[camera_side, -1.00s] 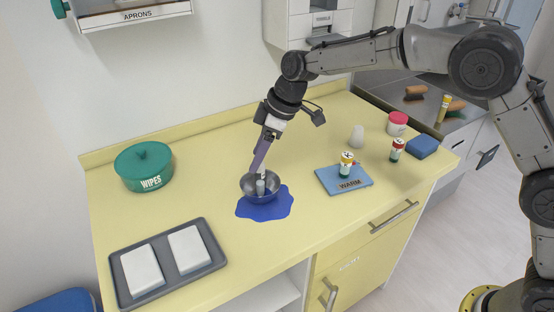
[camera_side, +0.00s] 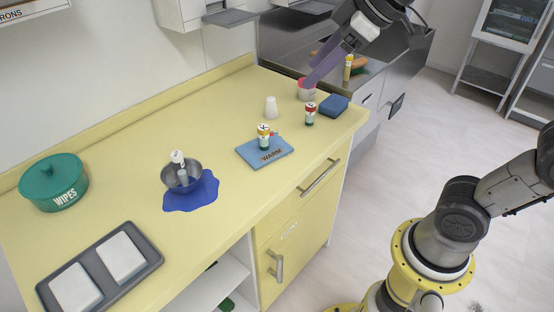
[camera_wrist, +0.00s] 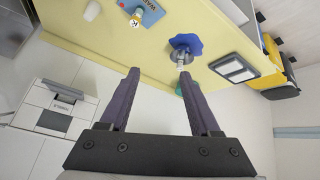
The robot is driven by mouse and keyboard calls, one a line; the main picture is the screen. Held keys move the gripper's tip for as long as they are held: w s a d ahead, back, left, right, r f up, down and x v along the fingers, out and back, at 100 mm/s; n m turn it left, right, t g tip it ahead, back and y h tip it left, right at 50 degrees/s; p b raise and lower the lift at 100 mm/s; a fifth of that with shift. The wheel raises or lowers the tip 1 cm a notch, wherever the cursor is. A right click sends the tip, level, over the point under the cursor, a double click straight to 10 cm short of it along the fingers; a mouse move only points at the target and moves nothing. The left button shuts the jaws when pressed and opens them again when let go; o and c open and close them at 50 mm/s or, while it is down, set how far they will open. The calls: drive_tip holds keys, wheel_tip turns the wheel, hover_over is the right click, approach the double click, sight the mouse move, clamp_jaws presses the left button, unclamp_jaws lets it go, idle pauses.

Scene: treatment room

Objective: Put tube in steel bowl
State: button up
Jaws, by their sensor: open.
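The steel bowl (camera_side: 196,175) sits on a blue patch on the yellow counter. A tube with a white cap (camera_side: 178,156) stands in the bowl, its grey body inside and its cap above the rim. The bowl also shows in the wrist view (camera_wrist: 176,54), where a finger hides part of the tube. My gripper (camera_side: 310,82) is up at the right, well away from the bowl, in front of the red-lidded jar in the side view. In the wrist view its two purple fingers (camera_wrist: 158,76) are spread with nothing between them.
A green wipes tub (camera_side: 53,184) and grey tray (camera_side: 152,258) are at left.

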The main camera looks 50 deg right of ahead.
drive_tip(key=s+d+f+m+h, duration=0.1)
drive_tip(key=s+d+f+m, duration=0.1)
drive_tip(key=s+f, duration=0.3)
drive_tip(key=s+d+f+m+g, duration=0.1)
drive_tip(key=s+d+f+m, duration=0.1)
drive_tip(key=s+f, duration=0.3)
drive_tip(key=s+m, duration=0.1)
drive_tip(key=s, duration=0.2)
drive_tip(key=shift+s+f+m+h, duration=0.4)
